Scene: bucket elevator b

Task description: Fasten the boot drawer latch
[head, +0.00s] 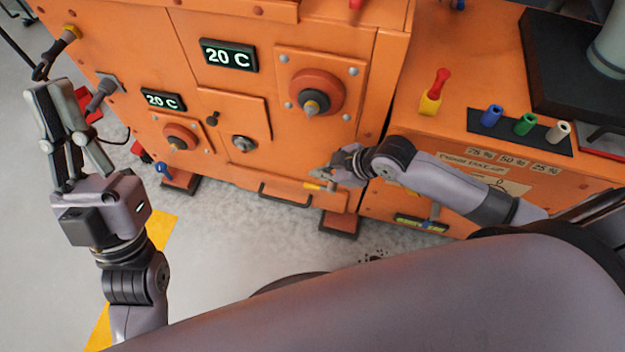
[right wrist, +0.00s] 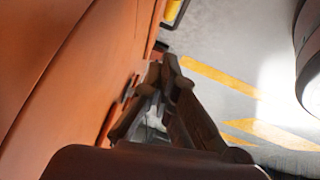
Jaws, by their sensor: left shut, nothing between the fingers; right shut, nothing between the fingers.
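The boot drawer (head: 240,180) is the low orange front with a black bar handle (head: 285,196) at the base of the machine. A small latch with a yellow part (head: 318,187) sits at its right end, partly hidden by my right gripper. My right gripper (head: 328,173) is shut and empty, close beside the latch; I cannot tell whether it touches it. In the right wrist view its dark fingers (right wrist: 155,98) lie along the orange wall. My left gripper (head: 56,92) is shut and empty, raised at the left, away from the drawer.
Above the drawer are two round ports (head: 316,92) with pointed centres, a knobbed door (head: 238,125) and two displays (head: 229,55). An orange cabinet (head: 480,165) with coloured pegs (head: 525,124) stands at right, close to my right forearm. Grey floor (head: 240,245) lies clear in front.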

